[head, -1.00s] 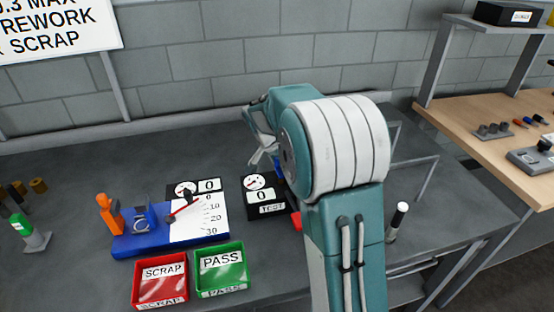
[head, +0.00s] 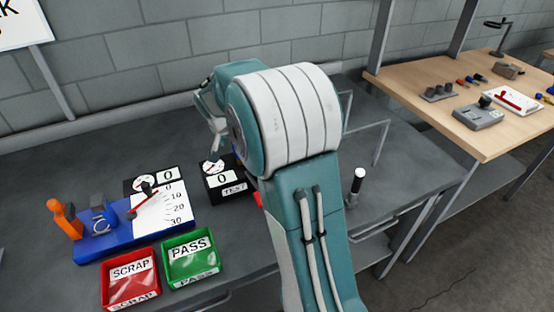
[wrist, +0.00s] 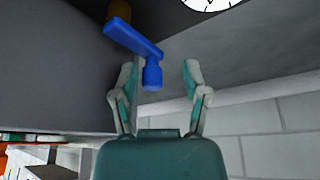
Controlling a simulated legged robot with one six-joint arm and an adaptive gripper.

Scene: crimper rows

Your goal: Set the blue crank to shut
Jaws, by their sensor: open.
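The blue crank (wrist: 138,42) shows in the wrist view as a blue bar with a short blue knob at its near end. Its far end meets a brass-coloured stem (wrist: 120,10). My gripper (wrist: 162,78) is open, with one finger on each side of the picture's middle. The knob appears between the fingertips, nearer the left finger; I cannot tell whether they touch. In the head view my gripper (head: 215,138) is partly hidden by my arm, behind the black test box (head: 222,185).
A blue fixture (head: 100,248) with a white scale stands at left. A red scrap tray (head: 130,283) and green pass tray (head: 191,258) sit in front. A wooden bench (head: 430,90) is at right.

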